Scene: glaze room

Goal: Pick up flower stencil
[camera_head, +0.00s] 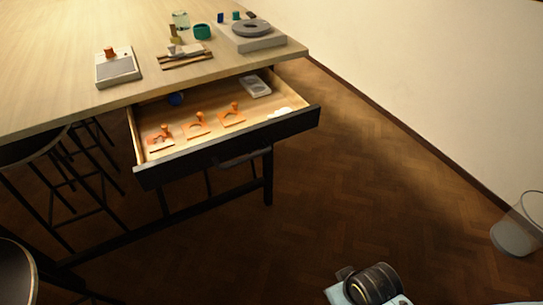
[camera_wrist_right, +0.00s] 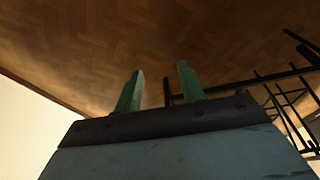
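The open drawer (camera_head: 225,150) under the wooden table holds three flat stencils with orange knobs. The leftmost one (camera_head: 160,138) has an irregular orange cut-out that looks like a flower, though it is small in the view. The middle stencil (camera_head: 196,127) and the right stencil (camera_head: 232,117) have other, more rounded cut-outs. My right gripper (camera_wrist_right: 159,72) shows two green fingers apart with nothing between them, over the floor and away from the drawer. My left gripper is in neither view.
The drawer also holds a blue ball (camera_head: 176,99), a grey-white block (camera_head: 255,86) and a white item (camera_head: 281,112). On the table (camera_head: 60,60) stand a scale-like box (camera_head: 118,70) and a turntable (camera_head: 262,40). Stools are at left, a bin (camera_head: 519,226) at right.

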